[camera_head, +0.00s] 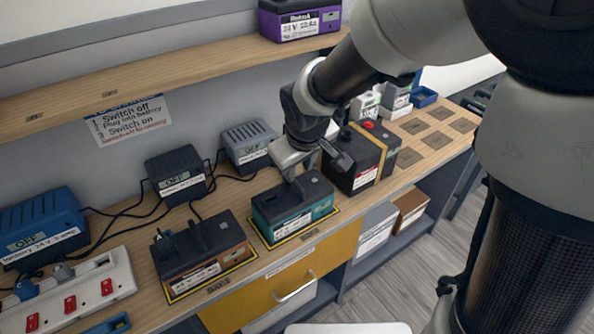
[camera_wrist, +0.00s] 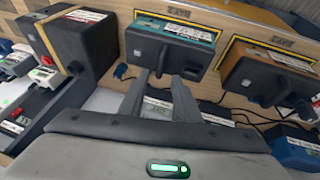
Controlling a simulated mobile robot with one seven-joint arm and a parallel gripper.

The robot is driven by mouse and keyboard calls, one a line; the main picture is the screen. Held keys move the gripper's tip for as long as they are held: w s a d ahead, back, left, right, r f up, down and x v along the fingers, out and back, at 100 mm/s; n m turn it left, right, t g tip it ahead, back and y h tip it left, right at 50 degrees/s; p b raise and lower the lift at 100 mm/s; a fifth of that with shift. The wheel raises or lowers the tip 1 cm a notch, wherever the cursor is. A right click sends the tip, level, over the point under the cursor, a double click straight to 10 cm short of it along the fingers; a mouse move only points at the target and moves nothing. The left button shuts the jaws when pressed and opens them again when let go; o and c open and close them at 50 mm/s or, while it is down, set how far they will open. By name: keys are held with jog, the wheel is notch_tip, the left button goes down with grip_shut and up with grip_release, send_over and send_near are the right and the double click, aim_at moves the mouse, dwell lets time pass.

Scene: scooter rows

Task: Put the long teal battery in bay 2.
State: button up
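A teal battery (camera_head: 284,222) with a dark top and white label sits in a yellow-outlined bay on the bench; it also shows in the wrist view (camera_wrist: 205,43). The bay tag (camera_head: 308,234) in front of it is too small to read. My gripper (camera_head: 308,172) is just above this battery, pointing down. In the wrist view its two fingers (camera_wrist: 160,80) are apart with nothing clearly between them, close to the battery's dark top. I cannot tell whether they touch it. A brown-orange battery (camera_head: 200,272) with a dark top fills the yellow-outlined bay to the left.
A large dark battery (camera_head: 358,158) with a yellow strap stands close on the right. Chargers (camera_head: 178,174), cables and a white power strip (camera_head: 70,300) line the back and left. Bare marked pads (camera_head: 437,140) lie at the right. A shelf (camera_head: 150,75) overhangs behind.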

jog(key=s+d+r+m+h, duration=0.1)
jog(key=s+d+r+m, duration=0.2)
jog(key=s+d+r, duration=0.7)
jog(key=s+d+r+m, duration=0.2)
jog(key=s, duration=0.3)
jog(key=s+d+r+m, duration=0.1)
jog(key=s+r+m, duration=0.1)
jog(key=s, duration=0.2)
jog(key=shift+s+d+t, duration=0.3)
jog(key=shift+s+d, duration=0.05)
jog(key=shift+d, duration=0.05)
jog(key=shift+p, duration=0.3)
